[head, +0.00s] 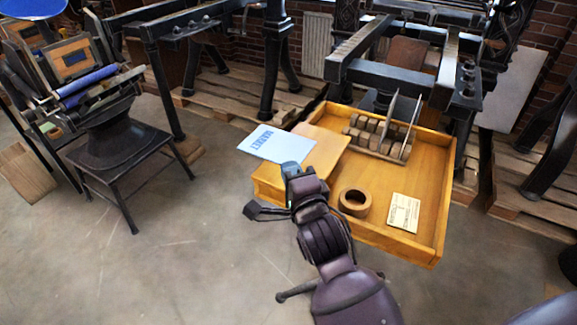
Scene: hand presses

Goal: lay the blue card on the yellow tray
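A pale blue card (272,143) with blue lettering shows in the head view, left of the middle. My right gripper (291,168) is at the card's near edge and appears shut on it. The card is held over the left part of the yellow tray (429,178), and its left end reaches past the tray's side. The fingertips are partly hidden, and the height of the card above the tray is hard to tell. My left gripper is not in view.
In the tray are a flat yellow wooden box (325,148) at the left, a rack of wooden blocks (376,138), a brown ring (355,203) and a cream card (403,212). A black press (395,75) stands behind. Open floor lies left.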

